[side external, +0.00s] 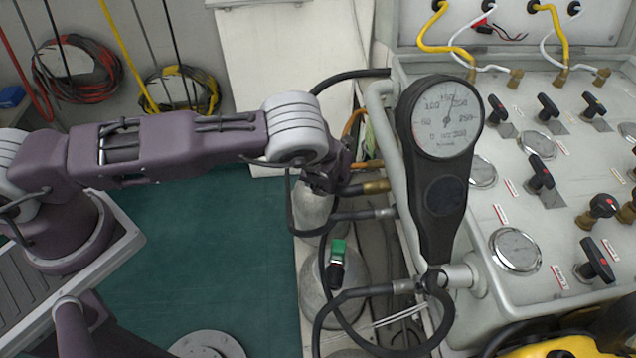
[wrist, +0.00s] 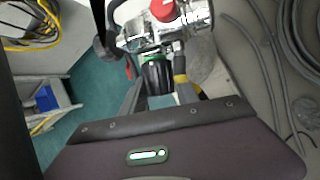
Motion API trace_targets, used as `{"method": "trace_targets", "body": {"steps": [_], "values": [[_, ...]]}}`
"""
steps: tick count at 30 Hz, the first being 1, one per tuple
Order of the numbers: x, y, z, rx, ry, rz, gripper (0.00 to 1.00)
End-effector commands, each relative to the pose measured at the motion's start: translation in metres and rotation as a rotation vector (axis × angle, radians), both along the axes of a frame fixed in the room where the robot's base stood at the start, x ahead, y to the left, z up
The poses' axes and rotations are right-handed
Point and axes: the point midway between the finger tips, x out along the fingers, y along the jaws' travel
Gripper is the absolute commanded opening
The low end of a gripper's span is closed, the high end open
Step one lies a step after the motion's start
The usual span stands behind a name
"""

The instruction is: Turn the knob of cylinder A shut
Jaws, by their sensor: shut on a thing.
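In the side view my gripper (side external: 322,180) points down at the top of the rear grey cylinder (side external: 312,210), where the arm hides the valve and knob. In the wrist view my gripper (wrist: 157,82) has its two fingers on either side of a dark knob (wrist: 155,76) with green on it, and is shut on it. The knob sits on a shiny metal valve (wrist: 185,22) with a red cap (wrist: 163,9). A second cylinder (side external: 318,292) with a green-topped valve knob (side external: 338,249) stands nearer the side camera, apart from my gripper. I can read no letter on either cylinder.
Black hoses (side external: 345,215) run close beside the cylinders to the panel. A large gauge (side external: 446,117) on a black body stands to the right, before the grey panel (side external: 480,250) with several knobs and dials. The green floor (side external: 220,240) at left is mostly clear.

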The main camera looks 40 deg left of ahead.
Motion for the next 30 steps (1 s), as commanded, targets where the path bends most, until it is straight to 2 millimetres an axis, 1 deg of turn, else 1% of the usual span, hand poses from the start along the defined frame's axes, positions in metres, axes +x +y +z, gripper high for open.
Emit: {"method": "trace_targets", "body": {"steps": [9,10,12,13,21,23,30], "values": [[-0.003,0.000,-0.003,-0.001,0.007,0.003,0.00],[-0.003,0.000,-0.003,-0.001,0.007,0.003,0.38],[-0.003,0.000,-0.003,0.000,0.006,0.003,0.52],[-0.003,0.000,-0.002,-0.001,0.006,0.002,0.57],[-0.001,0.000,-0.001,0.000,0.003,0.001,0.57],[-0.002,-0.002,0.003,-0.001,0.003,0.001,0.57],[-0.015,-0.021,0.044,-0.002,0.002,0.000,0.57]]}}
